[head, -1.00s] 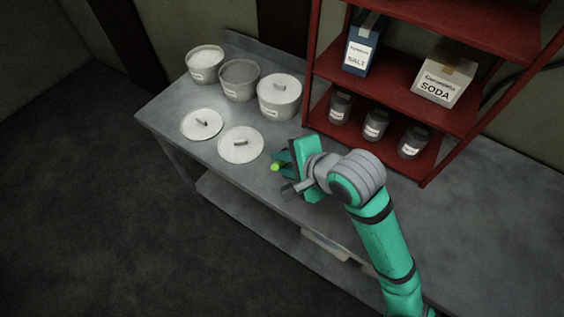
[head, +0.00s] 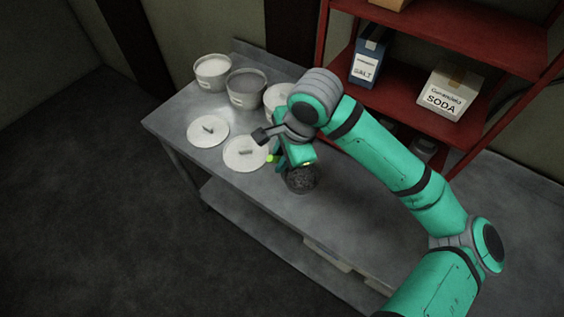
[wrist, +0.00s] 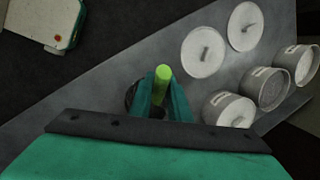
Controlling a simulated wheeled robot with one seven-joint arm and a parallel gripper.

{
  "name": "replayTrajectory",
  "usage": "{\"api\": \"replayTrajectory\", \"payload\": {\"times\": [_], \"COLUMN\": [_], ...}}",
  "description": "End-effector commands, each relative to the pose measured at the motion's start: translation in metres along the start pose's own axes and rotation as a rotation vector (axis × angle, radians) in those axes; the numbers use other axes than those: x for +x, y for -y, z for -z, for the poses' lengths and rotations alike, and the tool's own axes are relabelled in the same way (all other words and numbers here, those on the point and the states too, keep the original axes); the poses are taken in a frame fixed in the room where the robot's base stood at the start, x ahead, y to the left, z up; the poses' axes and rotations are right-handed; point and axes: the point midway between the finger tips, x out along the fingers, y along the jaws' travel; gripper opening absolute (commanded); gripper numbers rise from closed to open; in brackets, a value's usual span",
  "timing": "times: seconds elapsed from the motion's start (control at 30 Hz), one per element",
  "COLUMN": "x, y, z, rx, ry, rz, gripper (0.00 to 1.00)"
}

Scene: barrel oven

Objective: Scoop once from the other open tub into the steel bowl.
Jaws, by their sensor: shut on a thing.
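My gripper (head: 276,157) is shut on a bright green handle (wrist: 163,72), probably the scoop's; no scoop head shows. In the head view it is just left of the round dark bowl (head: 303,180), which my arm partly covers. In the wrist view the bowl (wrist: 130,97) is mostly hidden behind the fingers (wrist: 163,98). An open tub with pale contents (head: 212,70) stands at the back left. Another open tub with greyer contents (head: 246,88) stands beside it. A third tub (head: 275,97) has its lid on and is partly hidden by my arm.
Two loose white lids (head: 208,131) (head: 245,154) lie on the grey table (head: 180,107) in front of the tubs. A red shelf (head: 400,100) with a salt box (head: 367,62), a soda box (head: 440,95) and jars stands behind. My arm hides part of its lower level.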

Motion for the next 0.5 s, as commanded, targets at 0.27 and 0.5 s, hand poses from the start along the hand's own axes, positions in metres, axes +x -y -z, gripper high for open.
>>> {"api": "replayTrajectory", "payload": {"times": [0.27,0.5], "x": [-0.023,-0.042], "y": [0.010,0.015], "z": [-0.005,-0.008], "rx": [0.007,0.007], "ry": [-0.011,-0.011], "rz": [-0.054,-0.054], "gripper": [0.00,0.00]}}
